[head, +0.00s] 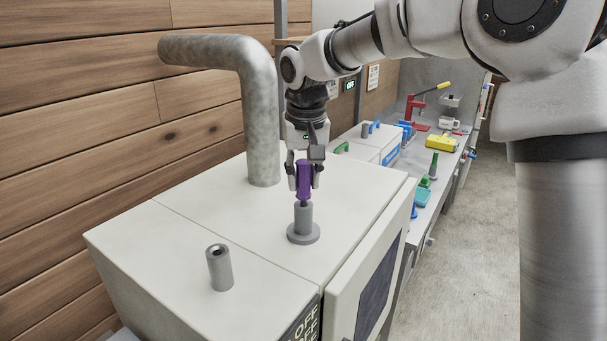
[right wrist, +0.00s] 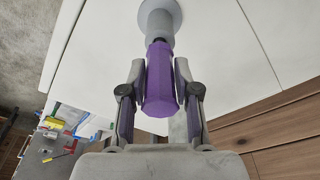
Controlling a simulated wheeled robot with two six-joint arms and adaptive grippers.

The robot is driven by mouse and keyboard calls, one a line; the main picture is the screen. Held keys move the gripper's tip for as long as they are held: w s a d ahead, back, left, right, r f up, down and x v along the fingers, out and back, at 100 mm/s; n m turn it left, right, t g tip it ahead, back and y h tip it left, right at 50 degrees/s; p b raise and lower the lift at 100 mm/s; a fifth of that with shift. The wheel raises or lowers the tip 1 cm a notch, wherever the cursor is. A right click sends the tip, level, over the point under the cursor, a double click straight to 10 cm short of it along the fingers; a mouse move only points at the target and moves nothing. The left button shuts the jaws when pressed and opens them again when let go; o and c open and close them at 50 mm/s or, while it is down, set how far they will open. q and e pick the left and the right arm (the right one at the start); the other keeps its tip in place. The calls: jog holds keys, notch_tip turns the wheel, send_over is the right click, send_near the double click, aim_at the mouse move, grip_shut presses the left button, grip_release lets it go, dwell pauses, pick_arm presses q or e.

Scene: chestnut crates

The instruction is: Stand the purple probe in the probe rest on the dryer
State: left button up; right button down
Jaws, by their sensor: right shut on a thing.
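The purple probe (head: 303,178) is upright on top of the white dryer (head: 190,205). My right gripper (head: 304,184) points down and is shut on the probe's purple handle, one finger on each side. The handle also shows between the fingers in the right wrist view (right wrist: 160,82). Right below it stands a grey post with a round flange (head: 303,236), which looks like the probe rest. The probe's lower end meets the top of the post; I cannot tell how deep it sits. The post also shows in the right wrist view (right wrist: 158,22). My left gripper is not in view.
A short grey open tube (head: 219,268) stands on the dryer's near left. A thick grey pipe (head: 262,120) rises behind, beside the wooden wall. A bench with a yellow block (head: 441,143), a red press (head: 413,108) and small tools runs back to the right.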

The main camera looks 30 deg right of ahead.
jog(key=shift+f+b, duration=0.45)
jog(key=shift+f, duration=0.45)
jog(key=c, duration=0.8)
grip_release()
jog(key=shift+o, duration=0.2)
notch_tip(320, 180, up, 12)
jog(key=s, duration=0.1)
jog(key=shift+s+a, duration=0.4)
jog(key=shift+f, duration=0.1)
